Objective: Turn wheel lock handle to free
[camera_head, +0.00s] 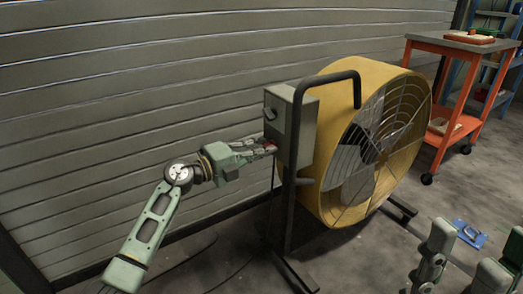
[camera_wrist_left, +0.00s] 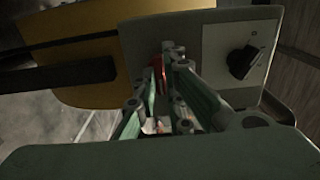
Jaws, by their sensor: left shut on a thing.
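My left gripper (camera_head: 268,147) is at the left face of the grey control box (camera_head: 302,125), on the stand of a big yellow fan. It is shut on a small red part (camera_wrist_left: 158,72), which its fingers mostly hide. In the left wrist view the fingertips (camera_wrist_left: 170,55) close at this red part against the box. I cannot tell whether the red part is the wheel lock handle; no other such handle is clear to me. A black knob (camera_wrist_left: 243,62) sits on a light plate on the box, right of the fingers. Green-grey parts of my right arm show at the lower right in the head view.
The yellow fan drum (camera_head: 358,85) with its wire guard stands right of the box. A ribbed wall (camera_head: 130,90) is close behind my left arm. An orange cart (camera_head: 462,95) and a blue object (camera_head: 468,233) are to the right.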

